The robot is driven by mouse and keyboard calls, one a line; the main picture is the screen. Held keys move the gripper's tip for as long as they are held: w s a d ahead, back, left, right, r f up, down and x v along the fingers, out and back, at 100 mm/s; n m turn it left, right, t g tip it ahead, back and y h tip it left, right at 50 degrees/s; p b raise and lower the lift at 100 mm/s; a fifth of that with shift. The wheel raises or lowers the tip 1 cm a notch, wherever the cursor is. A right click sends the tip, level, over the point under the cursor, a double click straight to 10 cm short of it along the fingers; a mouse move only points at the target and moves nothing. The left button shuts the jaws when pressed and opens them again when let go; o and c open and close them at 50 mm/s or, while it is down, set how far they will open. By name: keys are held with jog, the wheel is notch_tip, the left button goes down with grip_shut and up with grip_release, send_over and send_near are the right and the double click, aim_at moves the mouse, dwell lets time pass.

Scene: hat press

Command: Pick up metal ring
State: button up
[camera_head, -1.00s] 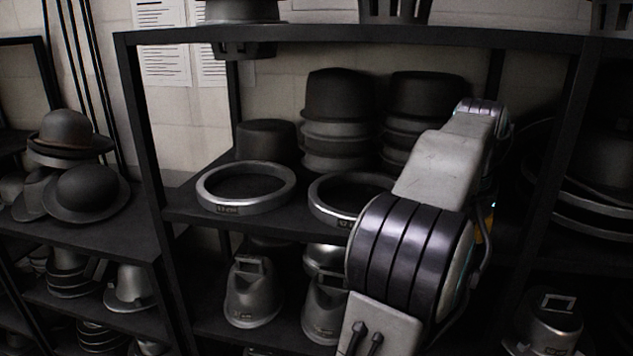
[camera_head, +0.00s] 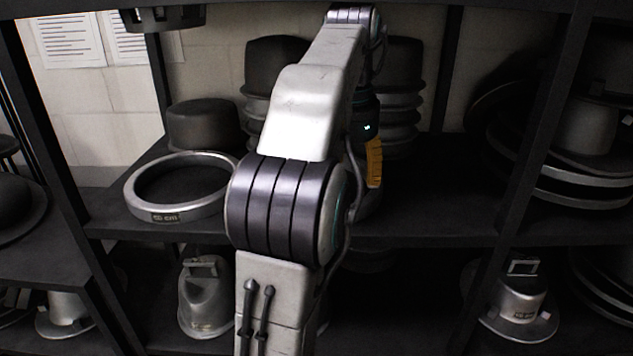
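A metal ring (camera_head: 133,202) with a small label on its front lies flat on the middle shelf, left of my arm. Its right edge comes close to my arm's outline in the picture. A second ring, seen earlier to its right, is now hidden behind my arm. My gripper (camera_head: 368,175) shows only in part, as a dark body with an orange strip, pointing down behind my arm over the shelf. Its fingertips are hidden, so I cannot see whether it is open or holds anything.
Dark hat blocks (camera_head: 203,126) stand behind the ring, with taller stacks (camera_head: 400,85) further right. Shelf posts (camera_head: 522,130) stand on both sides. The shelf (camera_head: 440,215) right of my gripper is bare. Metal moulds (camera_head: 205,295) stand on the shelf below.

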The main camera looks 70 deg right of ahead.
jog(key=shift+a+m+y, duration=0.4)
jog(key=shift+a+m, duration=0.4)
jog(key=shift+f+m, duration=0.2)
jog(key=shift+m, duration=0.1)
jog(key=shift+w+d+f, duration=0.1)
jog(key=shift+d+f, duration=0.05)
jog(key=shift+f, duration=1.05)
jog(key=shift+w+d+f, duration=0.1)
jog(key=shift+f, duration=2.2)
grip_shut()
